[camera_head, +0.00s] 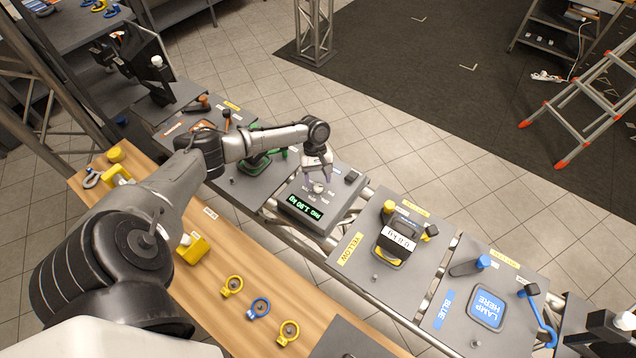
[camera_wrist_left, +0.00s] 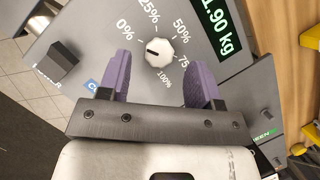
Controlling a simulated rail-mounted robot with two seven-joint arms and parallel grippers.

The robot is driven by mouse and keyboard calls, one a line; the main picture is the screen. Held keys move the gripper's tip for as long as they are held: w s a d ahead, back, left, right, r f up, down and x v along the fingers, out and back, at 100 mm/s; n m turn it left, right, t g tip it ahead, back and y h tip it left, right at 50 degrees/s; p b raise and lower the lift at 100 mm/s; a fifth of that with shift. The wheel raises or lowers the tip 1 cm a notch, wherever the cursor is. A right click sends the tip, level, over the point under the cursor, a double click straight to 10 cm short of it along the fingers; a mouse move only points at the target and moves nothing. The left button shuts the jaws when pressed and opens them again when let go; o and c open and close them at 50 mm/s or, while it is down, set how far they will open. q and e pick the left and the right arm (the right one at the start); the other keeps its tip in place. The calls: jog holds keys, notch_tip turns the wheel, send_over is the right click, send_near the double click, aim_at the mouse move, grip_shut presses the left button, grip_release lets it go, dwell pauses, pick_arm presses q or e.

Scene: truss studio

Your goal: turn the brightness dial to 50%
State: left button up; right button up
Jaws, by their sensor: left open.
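The brightness dial (camera_wrist_left: 160,52) is a round white knob on a grey panel, ringed by marks from 0% to 100%. Its small dark pointer mark faces left in the left wrist view, on the 0% side and away from the 50% mark (camera_wrist_left: 182,33). The dial (camera_head: 318,188) also shows small in the head view. My left gripper (camera_wrist_left: 156,62) is open, with one purple finger on each side of the dial and gaps between. In the head view my left gripper (camera_head: 319,177) is over the panel. My right gripper is not in view.
A green display (camera_head: 302,207) reading 1.90 kg and a dark block (camera_head: 352,177) are on the same panel. A yellow-labelled panel (camera_head: 358,275) and a blue-labelled panel (camera_head: 450,330) stand to the right. Several rings lie on the wooden bench (camera_head: 195,293).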

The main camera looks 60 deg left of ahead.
aim_at(318, 189)
pick_arm(q)
jog(key=shift+x, duration=1.25)
jog(key=c, duration=0.9)
